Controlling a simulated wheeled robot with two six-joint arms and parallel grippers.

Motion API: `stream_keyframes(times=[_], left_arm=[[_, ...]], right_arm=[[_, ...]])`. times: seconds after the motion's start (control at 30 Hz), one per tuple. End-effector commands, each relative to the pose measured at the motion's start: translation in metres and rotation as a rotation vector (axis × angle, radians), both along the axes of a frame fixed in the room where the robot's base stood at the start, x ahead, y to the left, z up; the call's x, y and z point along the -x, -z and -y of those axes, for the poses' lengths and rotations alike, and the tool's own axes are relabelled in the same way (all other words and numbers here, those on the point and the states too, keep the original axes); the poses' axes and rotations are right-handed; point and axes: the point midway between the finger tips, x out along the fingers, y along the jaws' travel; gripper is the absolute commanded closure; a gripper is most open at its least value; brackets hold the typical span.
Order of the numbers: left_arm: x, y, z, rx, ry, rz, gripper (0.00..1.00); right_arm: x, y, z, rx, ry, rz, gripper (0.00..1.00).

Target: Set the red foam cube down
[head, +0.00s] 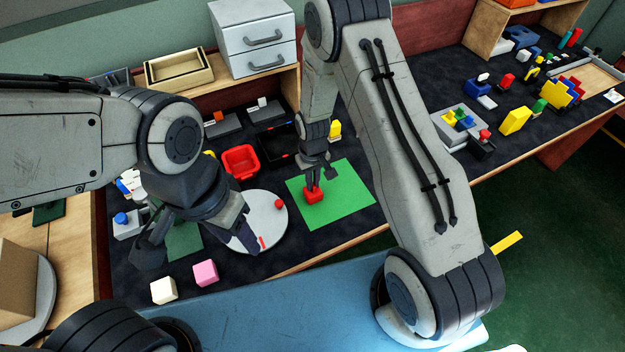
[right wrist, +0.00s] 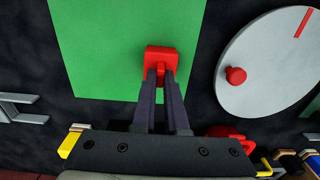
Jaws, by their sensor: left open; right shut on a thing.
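The red foam cube (head: 313,196) is between the fingertips of my right gripper (head: 314,182), over the green mat (head: 350,200). In the right wrist view the red cube (right wrist: 160,55) sits at the tips of both fingers (right wrist: 162,85), with the green mat (right wrist: 110,60) behind it. I cannot tell whether the cube touches the mat or is slightly above it. My left gripper (head: 200,245) is open and empty, its fingers spread above the table near the white round plate.
The white round plate (head: 240,240) with a red knob (head: 279,204) lies left of the mat. A red bin (head: 240,161) stands behind it. A pink cube (head: 205,273) and a white cube (head: 163,290) lie near the front edge. The mat around the red cube is clear.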

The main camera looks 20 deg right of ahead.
Motion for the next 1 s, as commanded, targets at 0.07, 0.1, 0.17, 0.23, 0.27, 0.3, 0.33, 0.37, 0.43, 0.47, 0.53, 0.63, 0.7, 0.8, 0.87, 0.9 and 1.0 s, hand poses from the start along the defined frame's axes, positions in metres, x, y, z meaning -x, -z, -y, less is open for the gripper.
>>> stream_keyframes(times=[0.07, 0.1, 0.17, 0.23, 0.27, 0.3, 0.33, 0.37, 0.43, 0.47, 0.53, 0.63, 0.7, 0.8, 0.87, 0.9, 1.0], left_arm=[[0.0, 0.0, 0.0, 0.0, 0.0, 0.0, 0.5], [0.0, 0.0, 0.0, 0.0, 0.0, 0.0, 0.5], [0.0, 0.0, 0.0, 0.0, 0.0, 0.0, 0.5], [0.0, 0.002, 0.0, 0.0, 0.0, 0.0, 0.5], [0.0, 0.003, 0.0, 0.0, 0.0, 0.0, 0.5], [0.0, 0.004, 0.0, 0.0, 0.0, 0.0, 0.5], [0.0, 0.003, 0.0, 0.0, 0.0, 0.0, 0.5], [0.0, 0.003, 0.0, 0.0, 0.0, 0.0, 0.5], [0.0, 0.002, 0.0, 0.0, 0.0, 0.0, 0.5], [0.0, 0.002, 0.0, 0.0, 0.0, 0.0, 0.5], [0.0, 0.002, 0.0, 0.0, 0.0, 0.0, 0.5], [0.0, 0.002, 0.0, 0.0, 0.0, 0.0, 0.5], [0.0, 0.002, 0.0, 0.0, 0.0, 0.0, 0.5], [0.0, 0.0, 0.0, 0.0, 0.0, 0.0, 0.5], [0.0, 0.003, 0.0, 0.0, 0.0, 0.0, 0.5], [0.0, 0.004, 0.0, 0.0, 0.0, 0.0, 0.5], [0.0, 0.008, 0.0, 0.0, 0.0, 0.0, 0.5]], right_arm=[[0.0, 0.0, 0.0, 0.0, 0.0, 0.001, 1.0], [0.0, 0.0, 0.0, 0.0, 0.0, 0.001, 1.0], [0.0, 0.0, 0.0, 0.0, 0.0, 0.001, 1.0], [0.0, 0.001, 0.0, 0.0, 0.0, 0.0, 1.0], [0.0, 0.003, 0.0, 0.0, 0.0, 0.0, 1.0], [0.0, 0.004, 0.0, 0.0, 0.0, 0.0, 1.0], [0.0, 0.003, 0.0, 0.0, 0.0, 0.0, 0.82], [0.0, 0.003, 0.0, 0.0, 0.0, 0.0, 0.7], [0.0, 0.003, 0.0, 0.0, 0.0, 0.0, 0.59], [0.0, 0.003, 0.0, 0.0, 0.0, 0.0, 0.59], [0.0, 0.003, 0.0, 0.0, 0.0, 0.0, 0.59], [0.0, 0.003, 0.0, 0.0, 0.0, 0.0, 0.59], [0.0, 0.002, 0.0, 0.0, 0.0, 0.0, 0.59], [-0.001, -0.003, 0.0, 0.0, 0.0, 0.002, 0.59], [-0.001, -0.009, 0.0, -0.001, 0.0, 0.003, 0.59], [-0.001, -0.015, 0.0, -0.001, 0.0, 0.005, 0.59], [-0.002, -0.034, 0.0, -0.001, 0.0, 0.007, 0.59]])
